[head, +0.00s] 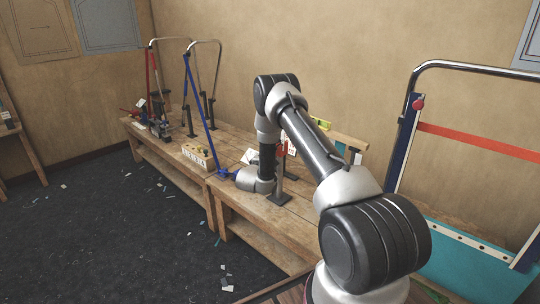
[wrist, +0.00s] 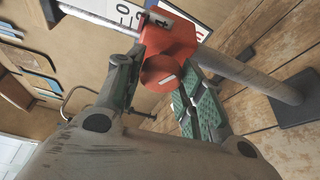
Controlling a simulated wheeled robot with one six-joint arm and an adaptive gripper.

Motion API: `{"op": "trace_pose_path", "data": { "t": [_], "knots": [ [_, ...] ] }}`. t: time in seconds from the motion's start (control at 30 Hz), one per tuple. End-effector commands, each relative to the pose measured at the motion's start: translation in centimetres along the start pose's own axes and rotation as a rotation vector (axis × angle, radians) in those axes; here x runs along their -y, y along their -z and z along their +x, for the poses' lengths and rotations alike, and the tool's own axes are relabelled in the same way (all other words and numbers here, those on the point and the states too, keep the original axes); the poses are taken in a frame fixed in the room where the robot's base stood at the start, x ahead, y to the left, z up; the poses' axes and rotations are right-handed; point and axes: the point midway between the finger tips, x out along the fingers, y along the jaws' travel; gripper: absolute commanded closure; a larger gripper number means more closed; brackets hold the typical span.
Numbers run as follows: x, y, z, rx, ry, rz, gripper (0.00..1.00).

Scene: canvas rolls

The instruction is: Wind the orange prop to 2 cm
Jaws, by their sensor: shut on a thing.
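The orange prop's block (wrist: 178,38) sits on a grey metal post in the wrist view. A round orange knob (wrist: 160,72) with a white mark on its face sticks out toward the camera. My gripper (wrist: 165,75) has one green-padded finger on each side of the knob and is shut on it. In the head view the block (head: 281,150) shows as a small red-orange patch on an upright post (head: 284,172), partly behind my arm. My gripper is hidden there by my wrist. A white card with dark lettering (wrist: 132,14) is behind the block; I cannot read a height.
The post's dark foot (wrist: 300,97) stands on the wooden bench (head: 248,213). A blue prop (head: 201,105) leans left of my wrist. A wooden block with pegs (head: 200,155) lies farther left. A metal frame with an orange band (head: 478,140) stands at right.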

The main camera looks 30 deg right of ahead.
Motion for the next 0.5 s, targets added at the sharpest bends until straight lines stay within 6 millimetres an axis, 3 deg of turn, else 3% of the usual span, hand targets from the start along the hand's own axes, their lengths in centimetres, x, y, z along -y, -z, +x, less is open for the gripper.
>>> {"op": "trace_pose_path", "data": {
  "t": [0.5],
  "knots": [
    [0.21,-0.05,-0.06,0.001,-0.032,0.085,0.86]
  ]
}}
